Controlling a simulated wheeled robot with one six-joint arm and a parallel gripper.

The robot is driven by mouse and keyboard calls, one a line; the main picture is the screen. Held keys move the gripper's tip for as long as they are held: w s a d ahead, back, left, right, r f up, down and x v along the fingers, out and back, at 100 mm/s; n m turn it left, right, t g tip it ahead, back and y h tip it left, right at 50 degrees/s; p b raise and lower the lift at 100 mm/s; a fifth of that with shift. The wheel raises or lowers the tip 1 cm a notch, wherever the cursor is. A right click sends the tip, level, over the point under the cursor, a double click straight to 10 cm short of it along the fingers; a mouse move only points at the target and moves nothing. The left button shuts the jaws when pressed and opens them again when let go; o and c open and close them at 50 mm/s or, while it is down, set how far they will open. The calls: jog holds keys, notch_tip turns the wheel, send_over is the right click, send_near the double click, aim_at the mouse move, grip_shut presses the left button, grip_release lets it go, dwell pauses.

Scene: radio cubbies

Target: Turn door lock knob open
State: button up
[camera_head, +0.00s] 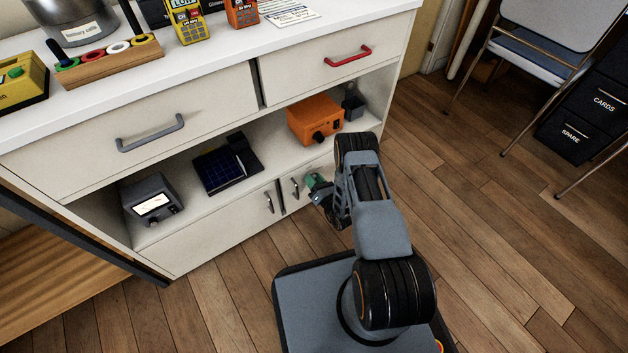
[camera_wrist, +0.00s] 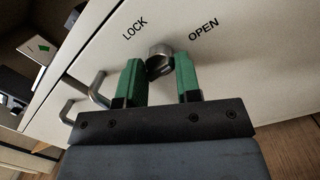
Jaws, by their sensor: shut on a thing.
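The metal lock knob (camera_wrist: 158,58) is on the white cabinet door (camera_wrist: 245,80) in the wrist view. The black word LOCK (camera_wrist: 134,30) is printed to its upper left and OPEN (camera_wrist: 203,29) to its upper right. My gripper (camera_wrist: 160,72) has its green fingers on either side of the knob and is shut on it. Which word the knob points to is hard to tell. In the head view my gripper (camera_head: 316,184) is at the lower right door, and my arm hides the knob and most of that door.
Two bar handles, one (camera_wrist: 97,90) close to the left finger and one (camera_wrist: 68,112) beyond it, stick out from the doors. An open shelf above holds an orange box (camera_head: 315,119), a dark panel (camera_head: 226,163) and a grey meter (camera_head: 151,199). Wooden floor (camera_head: 470,210) is clear to the right.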

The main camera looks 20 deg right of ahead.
jog(key=shift+w+d+m, duration=0.1)
jog(key=shift+m, duration=0.5)
jog(key=o, duration=0.6)
jog(key=shift+d+h, duration=0.1)
jog(key=shift+h, duration=0.3)
jog(key=o, duration=0.3)
